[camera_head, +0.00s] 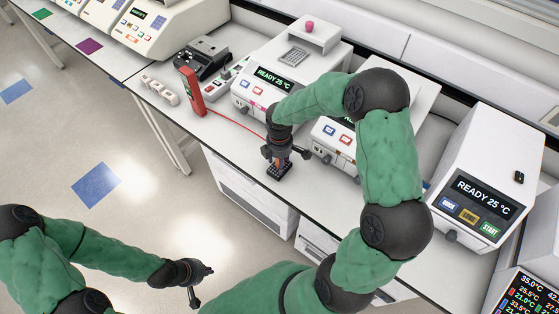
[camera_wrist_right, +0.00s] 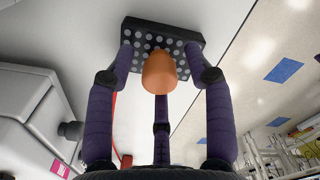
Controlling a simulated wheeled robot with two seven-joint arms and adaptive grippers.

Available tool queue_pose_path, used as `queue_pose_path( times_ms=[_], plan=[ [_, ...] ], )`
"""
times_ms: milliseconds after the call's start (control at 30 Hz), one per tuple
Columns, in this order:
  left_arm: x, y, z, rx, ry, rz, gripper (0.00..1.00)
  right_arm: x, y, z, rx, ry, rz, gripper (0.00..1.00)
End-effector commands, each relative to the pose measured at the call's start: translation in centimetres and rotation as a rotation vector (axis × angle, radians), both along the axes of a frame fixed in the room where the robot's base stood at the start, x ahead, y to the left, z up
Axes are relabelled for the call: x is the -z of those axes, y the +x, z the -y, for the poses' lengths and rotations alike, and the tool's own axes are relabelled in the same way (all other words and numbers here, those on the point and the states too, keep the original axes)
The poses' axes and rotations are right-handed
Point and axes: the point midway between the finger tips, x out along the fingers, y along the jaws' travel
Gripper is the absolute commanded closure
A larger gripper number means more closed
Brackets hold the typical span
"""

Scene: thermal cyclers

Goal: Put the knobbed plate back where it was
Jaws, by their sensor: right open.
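The knobbed plate is a black block with rows of pale dots and an upright orange knob. It lies on the white bench in the head view (camera_head: 281,173), near the front edge. In the right wrist view the plate (camera_wrist_right: 135,30) is at the top, with its knob (camera_wrist_right: 160,75) between my fingers. My right gripper (camera_head: 279,156) is above the plate, its fingers spread around the knob; I see no finger closed on it. My left gripper (camera_head: 203,284) is open and empty, low over the floor, away from the bench.
A thermal cycler (camera_head: 268,91) with a raised pink-knobbed lid (camera_head: 314,33) and a bare well block (camera_head: 296,57) stands behind. Another cycler (camera_head: 328,130) is partly hidden by my right arm. A red handheld device (camera_head: 191,91) with a red cable stands left. A larger READY cycler (camera_head: 480,185) is right.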

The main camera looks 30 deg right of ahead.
Motion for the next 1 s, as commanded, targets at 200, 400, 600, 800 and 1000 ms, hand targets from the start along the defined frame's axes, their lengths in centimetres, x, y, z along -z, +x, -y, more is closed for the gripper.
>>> queue_pose_path(
  times_ms=[200,400,600,800,1000],
  plan=[
    [-0.5,0.0,0.0,0.0,0.0,0.0,1.0,-2.9,0.2,0.1,0.001,-0.001,0.005,0.47],
    [-1.1,0.0,0.0,0.0,0.0,0.0,1.0,-7.0,0.1,0.0,0.0,-0.001,0.004,0.47],
    [-1.4,0.0,0.0,0.0,0.0,0.0,1.0,-10.4,0.1,0.0,-0.001,-0.001,0.003,0.47],
    [-1.5,0.0,0.0,0.0,0.0,0.0,1.0,-12.0,0.0,0.0,0.0,0.0,0.001,0.47],
    [-1.5,0.0,0.0,0.0,0.0,0.0,1.0,-12.2,0.0,0.0,0.0,0.0,0.0,0.47]
  ],
)
